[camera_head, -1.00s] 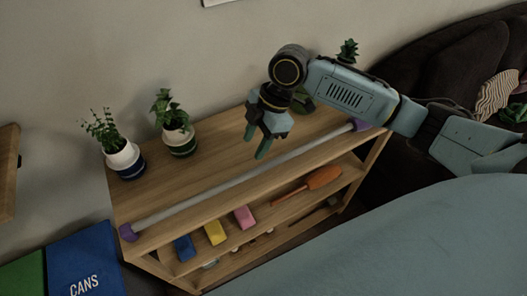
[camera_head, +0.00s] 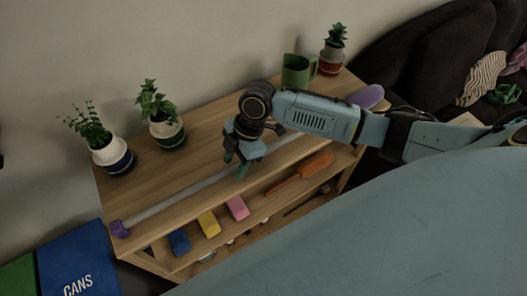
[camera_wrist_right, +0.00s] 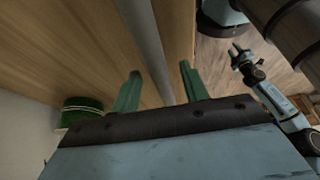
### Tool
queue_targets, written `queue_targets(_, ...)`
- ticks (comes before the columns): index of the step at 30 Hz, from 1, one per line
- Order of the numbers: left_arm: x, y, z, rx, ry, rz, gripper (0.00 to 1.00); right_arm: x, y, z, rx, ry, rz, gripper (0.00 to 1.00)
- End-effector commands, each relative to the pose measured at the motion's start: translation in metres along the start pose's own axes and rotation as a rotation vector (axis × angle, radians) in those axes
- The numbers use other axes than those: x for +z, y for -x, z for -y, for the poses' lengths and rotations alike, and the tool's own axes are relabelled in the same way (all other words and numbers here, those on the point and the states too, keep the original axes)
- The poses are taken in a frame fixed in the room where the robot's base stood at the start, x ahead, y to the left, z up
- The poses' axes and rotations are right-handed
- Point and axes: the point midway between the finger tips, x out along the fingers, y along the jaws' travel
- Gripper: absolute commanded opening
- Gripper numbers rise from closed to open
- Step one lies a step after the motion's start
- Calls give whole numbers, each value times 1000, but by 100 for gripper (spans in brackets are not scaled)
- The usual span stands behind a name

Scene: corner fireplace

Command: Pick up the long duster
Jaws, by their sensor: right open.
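The long duster (camera_head: 180,197) is a grey pole lying along the front of the wooden shelf's top. A purple cap is at its left end and a purple piece (camera_head: 368,96) at its right end. My right gripper (camera_head: 236,172) is open over the middle of the pole. In the right wrist view the pole (camera_wrist_right: 150,45) runs between its two green fingers (camera_wrist_right: 160,90), with gaps on both sides. My arm hides part of the pole's right half in the head view. My left gripper (camera_wrist_right: 241,51) shows small in the right wrist view, fingers apart and empty.
Blocks and an orange brush (camera_head: 303,175) lie on the lower level. A dark sofa stands right; a blue bin (camera_head: 75,262) left.

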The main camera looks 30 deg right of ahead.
Motion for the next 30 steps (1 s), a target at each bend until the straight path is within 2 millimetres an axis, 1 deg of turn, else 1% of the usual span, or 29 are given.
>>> queue_targets(1, 1, -2, 0, 0, 0, 1, 36, 0, -8, 0, -2, 0, -1, 45)
queue_targets(3, 2, -2, 0, 0, 0, 2, 36, 0, -13, 0, 0, 1, 1, 45)
queue_targets(9, 6, -2, 0, 1, 0, 8, 36, 0, -13, 0, 2, 1, 1, 45)
queue_targets(11, 6, -2, -1, 1, 0, 10, 36, 0, -13, 0, 1, 1, 1, 38)
queue_targets(18, 8, -2, -1, 1, 0, 12, 36, 0, -13, 0, 1, 1, 1, 7)
queue_targets(20, 8, -2, -1, 1, 0, 12, 36, 0, -13, 0, 1, 1, 1, 0)
queue_targets(27, 8, -2, -1, 1, -1, 13, 36, 0, -12, -1, 2, 1, 0, 0)
queue_targets(30, 8, -1, -1, 1, -1, 13, 36, -2, -8, -1, 3, 2, 0, 0)
